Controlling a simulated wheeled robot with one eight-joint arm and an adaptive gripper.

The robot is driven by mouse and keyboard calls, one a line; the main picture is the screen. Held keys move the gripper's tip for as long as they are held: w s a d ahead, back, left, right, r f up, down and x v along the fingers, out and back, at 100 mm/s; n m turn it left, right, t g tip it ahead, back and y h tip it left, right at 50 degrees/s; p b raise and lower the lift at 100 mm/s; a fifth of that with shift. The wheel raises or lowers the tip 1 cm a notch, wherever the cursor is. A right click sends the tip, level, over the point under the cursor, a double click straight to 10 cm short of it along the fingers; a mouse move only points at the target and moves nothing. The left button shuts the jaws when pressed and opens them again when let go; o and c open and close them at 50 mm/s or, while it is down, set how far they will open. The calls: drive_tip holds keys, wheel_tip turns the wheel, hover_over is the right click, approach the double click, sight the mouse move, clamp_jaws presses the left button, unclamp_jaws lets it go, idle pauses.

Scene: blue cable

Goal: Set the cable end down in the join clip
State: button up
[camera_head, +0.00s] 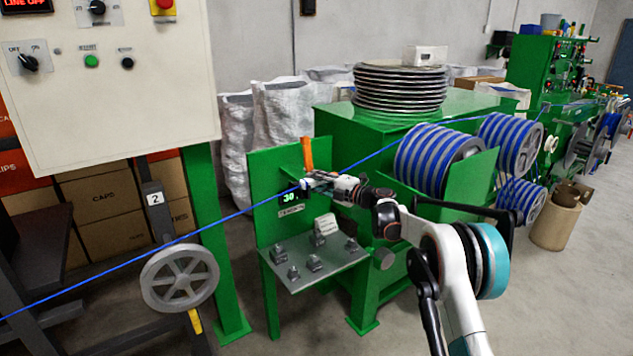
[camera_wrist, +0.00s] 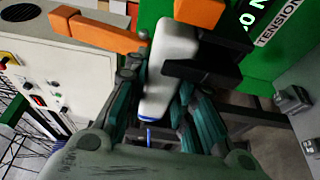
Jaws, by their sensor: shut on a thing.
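The blue cable (camera_head: 110,269) rises from the lower left to my gripper (camera_head: 312,182), and a blue stretch (camera_head: 385,151) continues to the upper right. In the wrist view, my gripper (camera_wrist: 158,90) has its teal-grey fingers closed around a pale grey rounded piece (camera_wrist: 172,55). A short bit of blue cable (camera_wrist: 148,128) shows below this piece. The exact grip and cable end are partly hidden. My gripper is in front of the green panel (camera_head: 262,180), below an upright orange handle (camera_head: 307,153). Orange (camera_wrist: 110,35) and black (camera_wrist: 205,70) parts sit close to the fingertips. I cannot identify the join clip clearly.
A metal shelf (camera_head: 318,272) below carries several small grey blocks and a white piece (camera_head: 326,225). A grey pulley wheel (camera_head: 180,278) stands at left under the cable. Blue-striped spools (camera_head: 437,155) stand at right. A control panel (camera_head: 110,110) hangs at upper left.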

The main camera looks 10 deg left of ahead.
drive_tip(key=shift+f, duration=0.25)
drive_tip(key=o, duration=1)
drive_tip(key=shift+o, duration=0.2)
